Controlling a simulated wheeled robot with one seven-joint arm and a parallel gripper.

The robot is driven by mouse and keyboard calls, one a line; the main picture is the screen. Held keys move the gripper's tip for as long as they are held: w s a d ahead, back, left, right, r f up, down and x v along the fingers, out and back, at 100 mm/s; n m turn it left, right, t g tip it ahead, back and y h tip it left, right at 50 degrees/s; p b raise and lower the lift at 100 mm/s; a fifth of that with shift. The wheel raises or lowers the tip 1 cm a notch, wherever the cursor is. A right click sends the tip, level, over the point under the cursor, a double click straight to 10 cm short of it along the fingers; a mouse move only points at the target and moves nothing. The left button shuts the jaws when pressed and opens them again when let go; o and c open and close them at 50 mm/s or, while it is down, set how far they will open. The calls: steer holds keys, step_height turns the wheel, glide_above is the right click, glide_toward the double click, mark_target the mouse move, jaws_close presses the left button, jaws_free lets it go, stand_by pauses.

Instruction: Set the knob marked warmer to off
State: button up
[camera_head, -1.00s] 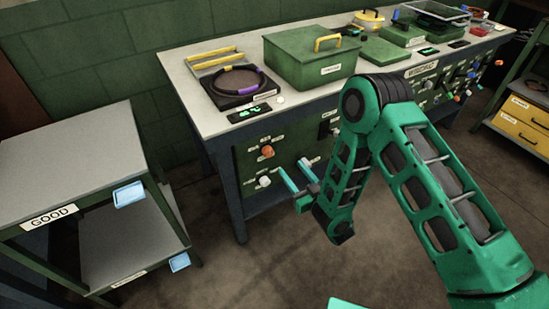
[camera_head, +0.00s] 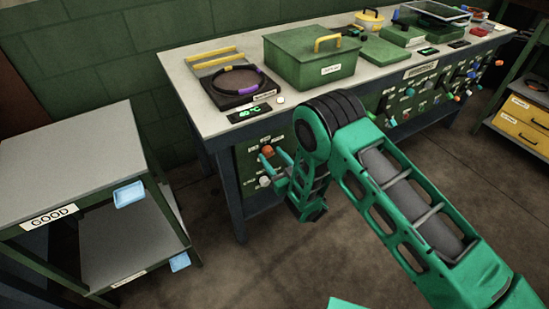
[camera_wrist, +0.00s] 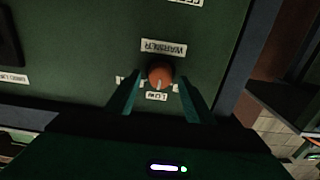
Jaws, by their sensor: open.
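The orange warmer knob (camera_wrist: 160,74) sits on the dark green bench panel. The upside-down WARMER label (camera_wrist: 164,48) is above it in the wrist view. A LOW label (camera_wrist: 157,96) is just below it, and a pale mark on the knob faces that label. Other labels beside the knob are partly hidden by my fingers. My gripper (camera_wrist: 160,92) is open, with one finger on each side of the knob; whether they touch it I cannot tell. In the head view, the orange knob (camera_head: 267,150) shows at the upper left of my gripper (camera_head: 268,168).
A white knob (camera_head: 264,181) is below the orange one. On the bench top (camera_head: 215,121) stand a small display (camera_head: 252,112) lit in green, a dark plate with a cable ring, and a green box (camera_head: 315,63). A shelf (camera_head: 68,150) marked GOOD stands at left.

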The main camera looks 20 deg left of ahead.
steer(key=c, duration=1)
steer(key=shift+w+d, duration=0.1)
steer(key=shift+n, duration=0.4)
steer(key=n, duration=0.3)
steer(key=shift+a+n, duration=0.2)
steer(key=shift+n, duration=0.1)
steer(key=n, duration=0.5)
steer(key=shift+a, duration=0.1)
steer(key=shift+n, duration=0.4)
